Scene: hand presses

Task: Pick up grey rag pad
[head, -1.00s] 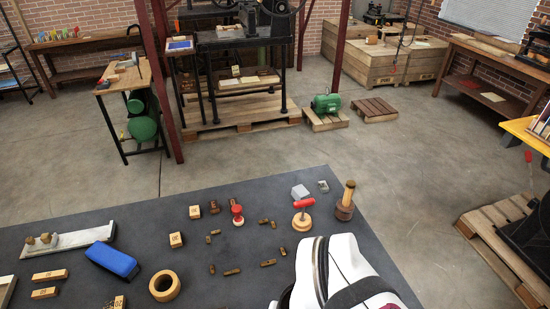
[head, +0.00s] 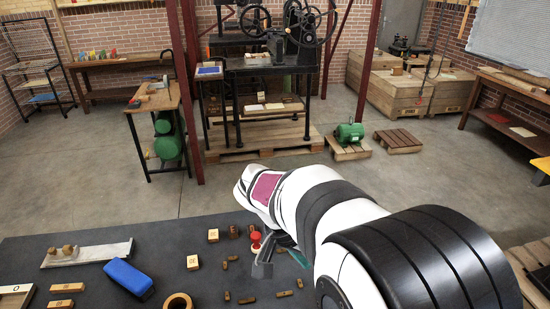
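My gripper (head: 280,264) hangs over the dark work mat (head: 215,222), below the white and black arm. Its two grey fingertips appear apart, with dark mat showing between them, and I see nothing held. The grey rag pad cannot be seen now; my arm covers the part of the mat where a small grey block lay in the earlier view. How far the gripper is from the pad cannot be told.
A red-topped stamp (head: 256,239) stands just behind my gripper. Several small brown type blocks, a wooden block (head: 193,262), a blue brush (head: 129,277) and a wooden ring (head: 179,301) lie to the left. A metal tray (head: 88,253) lies further left.

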